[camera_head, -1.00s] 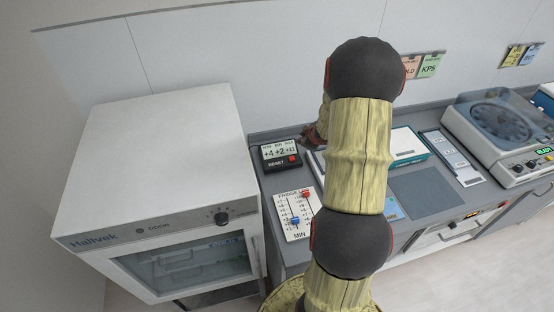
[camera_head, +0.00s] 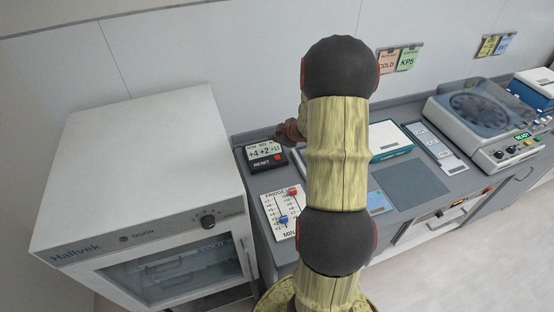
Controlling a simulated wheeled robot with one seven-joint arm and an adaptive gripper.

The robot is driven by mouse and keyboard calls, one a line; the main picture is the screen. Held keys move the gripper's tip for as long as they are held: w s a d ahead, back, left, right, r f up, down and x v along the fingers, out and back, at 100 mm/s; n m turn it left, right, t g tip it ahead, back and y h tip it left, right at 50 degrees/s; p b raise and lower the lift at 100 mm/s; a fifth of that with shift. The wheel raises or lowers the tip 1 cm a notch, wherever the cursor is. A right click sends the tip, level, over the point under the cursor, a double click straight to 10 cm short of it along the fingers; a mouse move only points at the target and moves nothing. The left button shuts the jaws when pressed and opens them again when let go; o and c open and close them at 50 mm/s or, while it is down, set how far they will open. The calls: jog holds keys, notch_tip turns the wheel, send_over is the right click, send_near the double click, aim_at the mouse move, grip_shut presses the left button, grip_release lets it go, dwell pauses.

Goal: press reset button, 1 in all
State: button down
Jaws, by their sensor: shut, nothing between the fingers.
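My gripper (camera_head: 278,138) shows as a small dark and reddish shape left of my arm, just behind and above the unit's right rear corner. It is shut and appears empty. In the picture it is apart from the red button, and its height above the unit is hard to judge. My arm hides part of the counter right of the unit.
A white fridge (camera_head: 140,150) stands left of the counter. A teal-edged white box (camera_head: 388,138), a grey mat (camera_head: 411,185) and a centrifuge (camera_head: 480,115) lie to the right.

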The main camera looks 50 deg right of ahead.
jog(key=b, duration=0.6)
send_over(276, 158)
notch_tip(276, 158, down, 6)
jog(key=shift+w+r, duration=0.1)
jog(key=shift+f+b, duration=0.55)
jog(key=shift+f, duration=0.35)
jog(key=shift+f, duration=0.15)
jog(key=shift+f, duration=0.3)
jog(key=shift+f+b, duration=0.4)
jog(key=shift+f, duration=0.15)
dwell(0.9)
jog(key=shift+r, duration=0.1)
jog(key=shift+r+p, duration=0.9)
jog(key=shift+p, duration=0.25)
